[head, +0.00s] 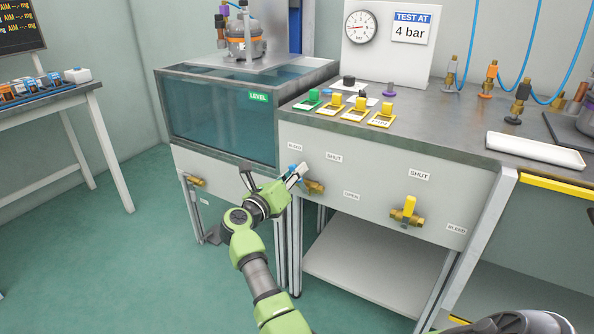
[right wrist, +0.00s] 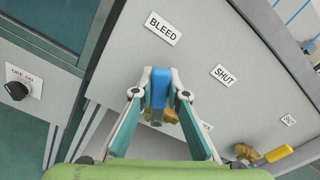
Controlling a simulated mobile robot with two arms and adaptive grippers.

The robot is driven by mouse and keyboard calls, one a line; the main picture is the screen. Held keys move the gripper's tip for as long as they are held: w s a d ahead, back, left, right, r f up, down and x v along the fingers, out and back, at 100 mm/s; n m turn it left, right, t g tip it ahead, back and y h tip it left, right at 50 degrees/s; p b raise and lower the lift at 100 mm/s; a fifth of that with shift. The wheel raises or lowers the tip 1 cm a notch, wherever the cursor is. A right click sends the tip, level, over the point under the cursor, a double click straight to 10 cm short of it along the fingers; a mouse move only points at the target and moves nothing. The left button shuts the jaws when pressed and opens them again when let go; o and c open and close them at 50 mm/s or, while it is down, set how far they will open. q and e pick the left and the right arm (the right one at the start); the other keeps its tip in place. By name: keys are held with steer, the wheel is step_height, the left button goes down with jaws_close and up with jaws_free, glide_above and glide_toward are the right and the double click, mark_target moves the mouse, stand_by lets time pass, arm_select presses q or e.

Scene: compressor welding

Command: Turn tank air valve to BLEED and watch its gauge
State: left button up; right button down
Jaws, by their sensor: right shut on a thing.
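The blue-handled valve (head: 293,169) is on the front panel, with its brass body (head: 314,187) at the handle's lower right in the head view. Its blue handle (right wrist: 158,88) points up-left in the head view, toward the BLEED label (head: 294,147). SHUT (head: 334,157) and OPEN (head: 351,195) labels stand to its right. My right gripper (head: 297,173) is shut on the blue handle; both fingers flank it in the right wrist view (right wrist: 160,80). A round gauge (head: 361,27) faces me on the back board; its needle is too small to read surely. My left gripper is out of view.
A yellow-handled valve (head: 409,208) sits right on the same panel. A water tank (head: 220,115) with a LEVEL label is left. Several coloured switches (head: 357,107), a white tray (head: 535,150) and a "TEST AT 4 bar" sign (head: 411,24) are above. A shelf (head: 370,270) lies below.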

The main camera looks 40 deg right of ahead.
stand_by(0.3)
steer(key=c, duration=2)
jaws_free()
steer(key=shift+w+a, duration=0.1)
steer(key=shift+o, duration=0.2)
step_height(320, 180, up, 10)
steer(key=shift+f, duration=0.1)
